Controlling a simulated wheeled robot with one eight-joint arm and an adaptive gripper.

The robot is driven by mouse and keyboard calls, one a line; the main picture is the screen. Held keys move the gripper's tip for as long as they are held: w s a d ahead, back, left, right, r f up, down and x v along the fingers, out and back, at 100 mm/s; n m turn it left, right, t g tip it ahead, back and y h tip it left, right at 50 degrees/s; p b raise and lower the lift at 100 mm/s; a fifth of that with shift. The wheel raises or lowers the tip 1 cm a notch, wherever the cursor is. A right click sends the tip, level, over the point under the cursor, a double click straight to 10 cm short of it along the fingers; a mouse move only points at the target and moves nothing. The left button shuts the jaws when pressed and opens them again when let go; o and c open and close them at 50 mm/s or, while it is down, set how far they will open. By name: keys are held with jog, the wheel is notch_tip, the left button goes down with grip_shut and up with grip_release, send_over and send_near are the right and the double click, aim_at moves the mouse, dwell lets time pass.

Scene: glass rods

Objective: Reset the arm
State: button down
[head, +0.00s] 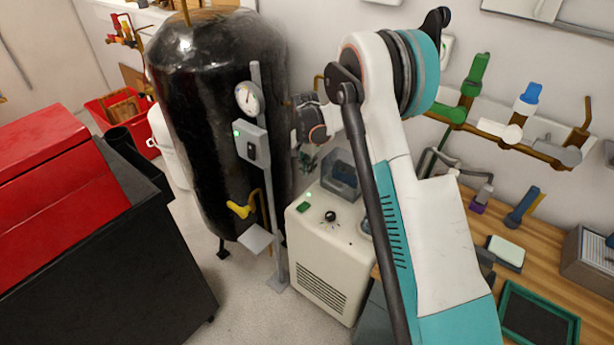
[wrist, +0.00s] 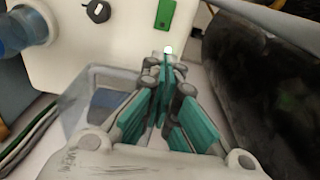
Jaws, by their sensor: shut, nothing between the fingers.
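My arm, white and teal, rises through the middle of the head view and bends over to the left at its top. My gripper shows small and dark below the wrist in the head view, above the cream machine (head: 325,250). In the wrist view my gripper (wrist: 167,65) has its teal-padded fingers drawn together at the tips, with nothing held. The fingertips point at the cream machine's top panel, near a green switch (wrist: 166,14) and a black knob (wrist: 98,11). I cannot tell the exact gap to the panel.
A clear box (head: 341,172) sits on the cream machine, close to the gripper. A gauge post (head: 265,190) stands left of it. A wooden bench (head: 545,265) with a green-framed tray is at the right. A red and black cabinet (head: 90,250) is at the left.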

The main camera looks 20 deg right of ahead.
jog(key=shift+r, duration=0.5)
jog(key=s+a+r+n+t, duration=0.1)
jog(key=s+r+n+t, duration=0.15)
jog(key=s+r, duration=0.7)
jog(key=s+r+n+t, duration=0.1)
jog(key=s+r+n, duration=0.35)
jog(key=r, duration=0.85)
jog(key=s+a+r+n+t, duration=0.1)
jog(key=s+r+n+t, duration=0.1)
jog(key=s, duration=2.3)
jog(key=shift+a+n+t+y, duration=0.35)
jog(key=shift+n+t, duration=0.3)
jog(key=shift+n, duration=0.25)
